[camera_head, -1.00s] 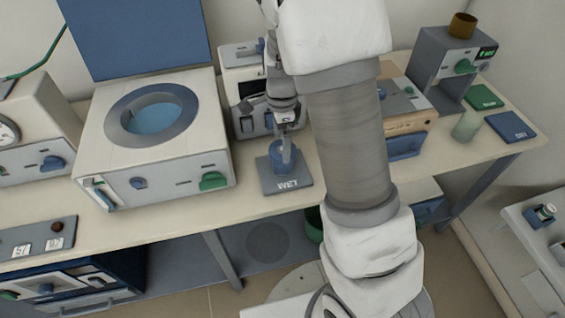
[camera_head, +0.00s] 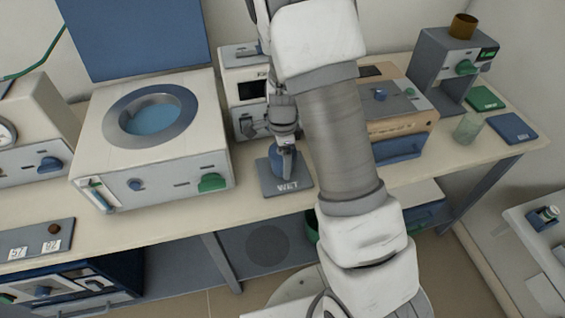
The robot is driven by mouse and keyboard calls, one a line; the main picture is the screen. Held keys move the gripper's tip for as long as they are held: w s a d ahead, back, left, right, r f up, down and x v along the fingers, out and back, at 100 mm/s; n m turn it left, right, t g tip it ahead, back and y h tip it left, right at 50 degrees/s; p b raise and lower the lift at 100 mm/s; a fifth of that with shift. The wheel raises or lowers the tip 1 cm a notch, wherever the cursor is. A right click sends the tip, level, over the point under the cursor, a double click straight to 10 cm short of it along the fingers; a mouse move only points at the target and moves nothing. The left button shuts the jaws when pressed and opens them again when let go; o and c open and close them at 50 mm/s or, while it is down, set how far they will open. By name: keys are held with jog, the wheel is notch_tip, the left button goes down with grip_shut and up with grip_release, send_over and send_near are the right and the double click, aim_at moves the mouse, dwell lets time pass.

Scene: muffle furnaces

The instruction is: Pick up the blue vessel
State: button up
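The blue vessel (camera_head: 280,161) stands on the dark mat marked WET (camera_head: 271,184), at the middle of the bench. My gripper (camera_head: 287,158) points down at the vessel from above. Its fingers overlap the vessel in the picture, and part of the vessel is hidden behind them. I cannot tell whether the fingers touch it or how far apart they are. The vessel looks upright and still on the mat.
A white water bath (camera_head: 150,158) with a raised blue lid is left of the mat. A tan-fronted box (camera_head: 402,126) stands to the right. A translucent green beaker (camera_head: 468,128) and a blue DRY mat (camera_head: 513,128) lie further right.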

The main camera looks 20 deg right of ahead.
jog(key=shift+r, duration=0.1)
grip_shut()
